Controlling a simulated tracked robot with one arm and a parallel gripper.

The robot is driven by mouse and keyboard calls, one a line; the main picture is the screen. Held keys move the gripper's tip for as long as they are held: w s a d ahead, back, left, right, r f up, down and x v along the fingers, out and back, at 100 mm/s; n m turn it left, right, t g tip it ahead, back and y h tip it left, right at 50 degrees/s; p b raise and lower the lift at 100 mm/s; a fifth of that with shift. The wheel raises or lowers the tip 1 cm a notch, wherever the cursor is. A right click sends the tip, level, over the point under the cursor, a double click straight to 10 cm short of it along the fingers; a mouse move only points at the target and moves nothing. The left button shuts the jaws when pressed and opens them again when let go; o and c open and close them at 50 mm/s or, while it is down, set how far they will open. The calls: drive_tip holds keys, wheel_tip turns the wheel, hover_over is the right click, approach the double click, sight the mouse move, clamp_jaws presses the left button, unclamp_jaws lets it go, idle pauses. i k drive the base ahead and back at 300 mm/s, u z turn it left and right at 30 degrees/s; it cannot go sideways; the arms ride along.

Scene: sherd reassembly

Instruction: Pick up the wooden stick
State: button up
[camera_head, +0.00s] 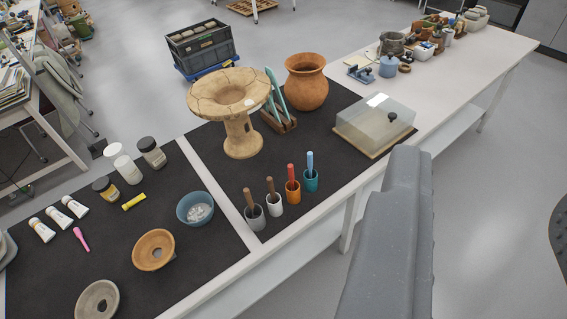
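Several small cups stand in a row near the front edge of the table, each with one upright stick in it. A brown wooden-looking stick (249,197) is in the grey cup (256,218). Another brown stick (270,186) is in the white cup (275,206). A red stick (291,172) is in the orange cup (293,193). A blue stick (310,163) is in the teal cup (311,182). The lower ends of the sticks are hidden in the cups. My gripper is not visible; a grey part, probably my arm, fills the lower right.
Behind the cups stand a footed clay vessel (240,140), a rack (279,119) and a clay jar (306,82). A clear-lidded box (376,124) is to the right. A blue bowl (195,208) is to the left. Open floor (490,220) lies right of the table.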

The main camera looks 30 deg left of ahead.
sight(272, 190)
drive_tip(key=u, duration=0.25)
drive_tip(key=i, duration=0.85)
drive_tip(key=u, duration=0.55)
